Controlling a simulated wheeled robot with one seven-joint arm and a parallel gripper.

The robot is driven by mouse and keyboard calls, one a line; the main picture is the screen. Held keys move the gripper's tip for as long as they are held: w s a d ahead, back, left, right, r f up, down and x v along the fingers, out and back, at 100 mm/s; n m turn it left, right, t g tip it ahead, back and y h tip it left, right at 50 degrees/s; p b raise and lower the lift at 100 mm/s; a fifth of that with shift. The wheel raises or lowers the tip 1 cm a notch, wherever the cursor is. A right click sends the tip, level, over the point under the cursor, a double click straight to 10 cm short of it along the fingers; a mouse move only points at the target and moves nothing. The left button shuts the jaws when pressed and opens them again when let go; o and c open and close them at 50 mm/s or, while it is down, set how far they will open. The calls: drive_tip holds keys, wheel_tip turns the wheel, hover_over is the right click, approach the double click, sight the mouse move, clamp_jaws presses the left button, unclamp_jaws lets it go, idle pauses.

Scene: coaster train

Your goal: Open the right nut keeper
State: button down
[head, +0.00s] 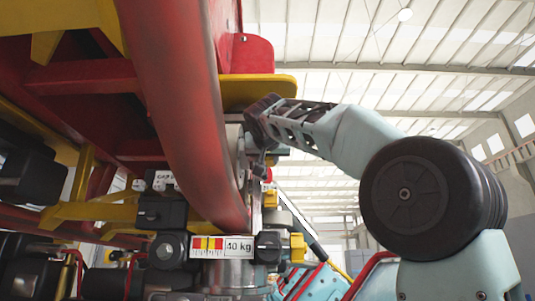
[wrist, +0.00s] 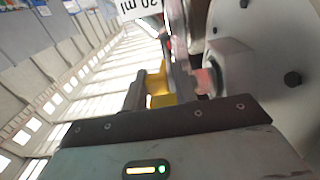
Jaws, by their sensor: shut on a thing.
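My gripper (head: 262,160) is at the side of the coaster train's wheel unit, just right of the big curved red rail (head: 185,90). In the wrist view my gripper (wrist: 163,95) has its dark fingers closed on a small part, mostly hidden between them. I take this part to be the right nut keeper, but its outline is unclear. A pale wheel disc (wrist: 275,45) with dark bolts stands right of the fingers. A grey nut (wrist: 222,62) projects from it, close to the right finger. A yellow piece (wrist: 158,80) shows between or behind the fingers.
A yellow bracket (head: 258,90) lies just above my gripper. Below are a 40 kg label (head: 238,247), a black knob (head: 268,247) and a yellow knob (head: 298,247). Red and yellow train framework fills the left side. Open hall space lies to the right.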

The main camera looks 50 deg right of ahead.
drive_tip(key=shift+w+d, duration=0.15)
drive_tip(key=shift+d, duration=0.3)
drive_tip(key=c, duration=1.3)
unclamp_jaws()
drive_tip(key=shift+c, duration=0.2)
drive_tip(key=shift+o, duration=0.7)
drive_tip(key=shift+a, duration=0.1)
